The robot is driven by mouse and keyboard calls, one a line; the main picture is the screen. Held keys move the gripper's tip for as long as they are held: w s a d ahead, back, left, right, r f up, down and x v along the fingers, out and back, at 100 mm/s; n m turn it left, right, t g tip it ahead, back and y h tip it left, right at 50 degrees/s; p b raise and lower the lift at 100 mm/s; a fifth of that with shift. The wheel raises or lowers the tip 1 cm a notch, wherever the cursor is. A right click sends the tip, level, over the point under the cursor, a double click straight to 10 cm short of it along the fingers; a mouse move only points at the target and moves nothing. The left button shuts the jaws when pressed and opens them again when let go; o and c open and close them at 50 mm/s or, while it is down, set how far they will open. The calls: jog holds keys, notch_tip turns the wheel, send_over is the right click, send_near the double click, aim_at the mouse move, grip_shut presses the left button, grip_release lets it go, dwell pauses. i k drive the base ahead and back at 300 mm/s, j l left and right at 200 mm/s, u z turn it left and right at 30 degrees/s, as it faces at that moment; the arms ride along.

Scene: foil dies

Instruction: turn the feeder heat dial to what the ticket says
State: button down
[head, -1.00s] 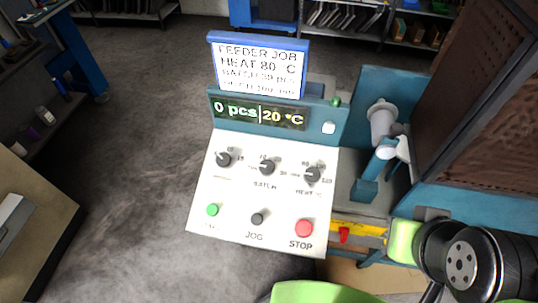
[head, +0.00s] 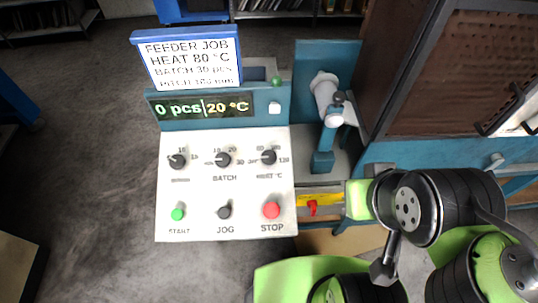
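The ticket (head: 190,60) stands in a blue frame above the panel and reads FEEDER JOB, HEAT 80 °C, BATCH 30 pcs, with a blurred PITCH line below. The display (head: 203,107) reads 0 pcs and 20 °C. The heat dial (head: 268,158) is the black right-hand knob of three on the white panel (head: 200,195). Numbers ring it, with 120 at its right; its exact pointer setting is too small to tell. My folded green and black arm shows at lower right, clear of the dial. I cannot make out my gripper's fingers.
The batch dial (head: 223,160) and another dial (head: 177,161) are left of the heat dial. Below are the green START (head: 178,214), black JOG (head: 224,212) and red STOP (head: 271,210) buttons. A teal machine with a lever (head: 326,120) stands right. Floor at left is clear.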

aim_at(268, 157)
jog(key=j+u, duration=0.15)
jog(key=u, duration=0.25)
jog(key=j+u, duration=0.2)
jog(key=u, duration=0.25)
jog(key=j+u, duration=0.15)
jog(key=u, duration=0.25)
jog(key=j+u, duration=0.15)
jog(key=u, duration=0.3)
jog(key=i, duration=0.05)
